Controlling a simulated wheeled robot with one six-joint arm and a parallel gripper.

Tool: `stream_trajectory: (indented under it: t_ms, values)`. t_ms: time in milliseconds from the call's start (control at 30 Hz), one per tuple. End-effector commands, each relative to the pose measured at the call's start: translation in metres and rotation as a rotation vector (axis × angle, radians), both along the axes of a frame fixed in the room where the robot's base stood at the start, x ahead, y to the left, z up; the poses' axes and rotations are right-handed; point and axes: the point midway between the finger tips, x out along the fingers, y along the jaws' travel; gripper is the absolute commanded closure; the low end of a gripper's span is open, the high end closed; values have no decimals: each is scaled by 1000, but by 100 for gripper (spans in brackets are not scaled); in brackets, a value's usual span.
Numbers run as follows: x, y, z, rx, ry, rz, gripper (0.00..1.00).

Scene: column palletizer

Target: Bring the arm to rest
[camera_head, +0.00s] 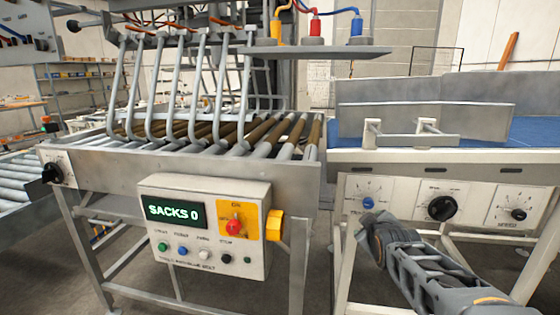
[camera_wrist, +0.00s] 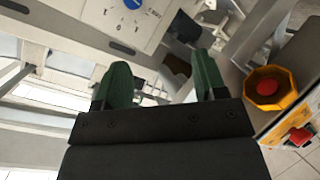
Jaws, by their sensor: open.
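My gripper (camera_wrist: 162,80) shows in the wrist view as two green fingers standing wide apart above a dark palm. It is open, with nothing between the fingers. In the head view my arm reaches in from the lower right, in front of the conveyor frame's legs, and its end lies below the blue knob (camera_head: 367,203). The fingers cannot be made out there.
A control box (camera_head: 205,265) reading "SACKS 0" hangs on the roller table (camera_head: 200,172) left of my arm. A red button in a yellow housing (camera_wrist: 268,88) lies right of my fingers. A black knob (camera_head: 442,208) and a blue belt (camera_head: 535,133) are nearby.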

Motion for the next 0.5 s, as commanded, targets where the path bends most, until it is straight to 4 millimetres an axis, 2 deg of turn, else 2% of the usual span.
stream_trajectory:
  t_ms: [33, 300, 500]
  values:
    - [-13, 9, 34, 65, 51, -9, 35]
    - [-92, 43, 83, 367, 370, -163, 35]
    - [-147, 59, 112, 506, 566, -299, 35]
